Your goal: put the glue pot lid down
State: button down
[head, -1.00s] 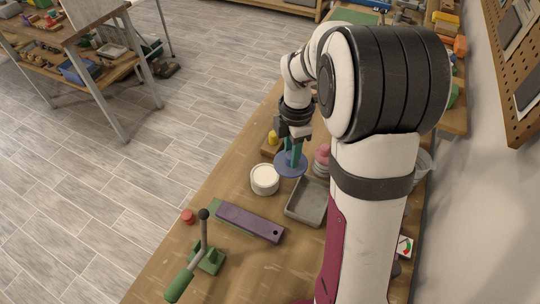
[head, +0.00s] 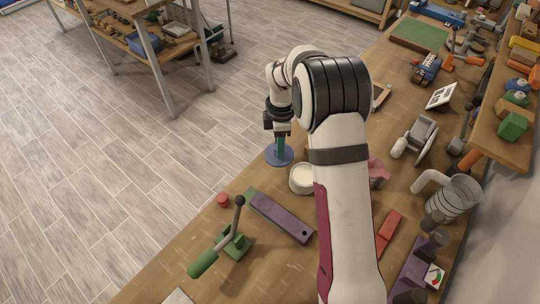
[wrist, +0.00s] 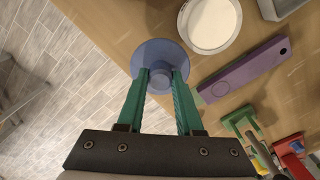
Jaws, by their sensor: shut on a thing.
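The glue pot lid (head: 271,159) is a flat blue disc with a knob. My gripper (head: 280,150) is shut on the knob, its teal fingers pointing down. In the wrist view the lid (wrist: 160,50) lies level between the fingertips (wrist: 160,76). It is near the bench's floor-side edge; I cannot tell whether it touches the bench top. The open glue pot (head: 302,180), white with pale contents, stands close beside it, partly hidden by my arm. The pot also shows in the wrist view (wrist: 212,25), apart from the lid's rim.
A purple bar (head: 285,218), a green toggle clamp (head: 232,242) and a red cap (head: 222,199) are on the bench nearer the camera. A grey tray (wrist: 278,8) shows beyond the pot in the wrist view. Bare wood (wrist: 115,25) surrounds part of the lid.

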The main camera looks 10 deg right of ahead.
aim_at(269, 151)
jog(key=shift+w+a+f, duration=0.3)
jog(key=shift+a+f, duration=0.15)
jog(key=shift+a, duration=0.2)
jog(key=shift+w+a+f, duration=0.3)
jog(key=shift+a+f, duration=0.15)
jog(key=shift+a, duration=0.15)
notch_tip(269, 151, down, 3)
jog(key=shift+a+f, duration=0.1)
jog(key=shift+f, duration=0.35)
jog(key=c, duration=0.6)
grip_release()
jog(key=shift+f, duration=0.15)
jog(key=shift+o, duration=0.2)
